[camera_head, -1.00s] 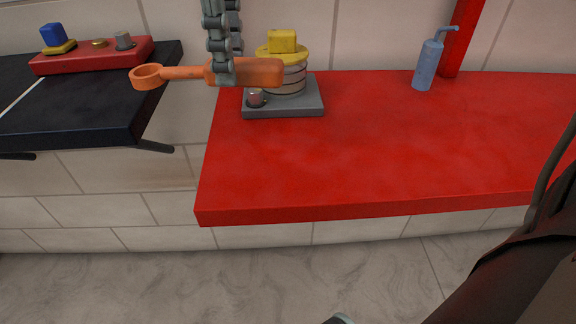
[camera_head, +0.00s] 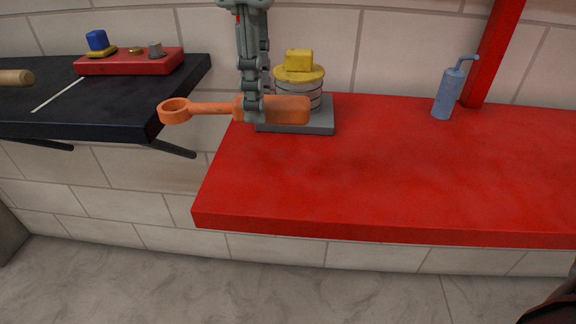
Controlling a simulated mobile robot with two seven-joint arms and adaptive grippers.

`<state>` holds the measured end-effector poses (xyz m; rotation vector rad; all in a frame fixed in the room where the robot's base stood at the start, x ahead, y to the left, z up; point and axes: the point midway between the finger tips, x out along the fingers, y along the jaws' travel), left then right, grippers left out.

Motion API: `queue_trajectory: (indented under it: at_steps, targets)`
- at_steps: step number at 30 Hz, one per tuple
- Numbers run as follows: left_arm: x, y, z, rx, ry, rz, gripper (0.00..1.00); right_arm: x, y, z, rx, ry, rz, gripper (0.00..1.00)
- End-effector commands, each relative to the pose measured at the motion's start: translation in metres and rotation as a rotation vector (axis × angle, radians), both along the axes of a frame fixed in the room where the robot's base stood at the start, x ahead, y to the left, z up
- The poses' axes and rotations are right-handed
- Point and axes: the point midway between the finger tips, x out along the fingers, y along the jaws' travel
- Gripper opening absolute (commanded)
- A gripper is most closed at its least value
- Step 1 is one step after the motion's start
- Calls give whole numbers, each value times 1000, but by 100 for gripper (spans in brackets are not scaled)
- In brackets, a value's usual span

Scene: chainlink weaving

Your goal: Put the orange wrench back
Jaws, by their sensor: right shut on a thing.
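The orange wrench (camera_head: 283,109) is held level in the air, its ring end pointing left and its thick handle to the right. My right gripper (camera_head: 253,108) comes down from the top of the picture and is shut on the wrench's handle. The ring end overlaps the front right corner of the black shelf in the picture. The handle overlaps the grey base (camera_head: 322,118) of a stacked device on the red table. My left gripper is not in view.
The red table (camera_head: 330,190) is mostly clear, with a blue bottle (camera_head: 448,95) at the back. The device with a yellow top (camera_head: 300,68) stands at the table's back left. A black shelf (camera_head: 100,110) at left bears a red block (camera_head: 130,64) with small parts and a tan handle end (camera_head: 15,77).

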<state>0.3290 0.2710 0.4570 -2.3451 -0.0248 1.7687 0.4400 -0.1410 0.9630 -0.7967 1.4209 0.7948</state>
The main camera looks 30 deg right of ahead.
Motion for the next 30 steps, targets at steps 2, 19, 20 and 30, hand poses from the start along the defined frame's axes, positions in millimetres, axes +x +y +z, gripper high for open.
queue_trajectory:
  at_steps: [2,19,20,30]
  targets:
    - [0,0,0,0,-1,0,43,-7,-13,-7,1,-1,-2,0]
    - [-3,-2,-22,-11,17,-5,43,-49,-97,-65,3,1,0,0]
    - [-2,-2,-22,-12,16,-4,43,-50,-97,-67,2,1,0,0]
    - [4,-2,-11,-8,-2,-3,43,-50,-97,-102,1,-1,-1,0]
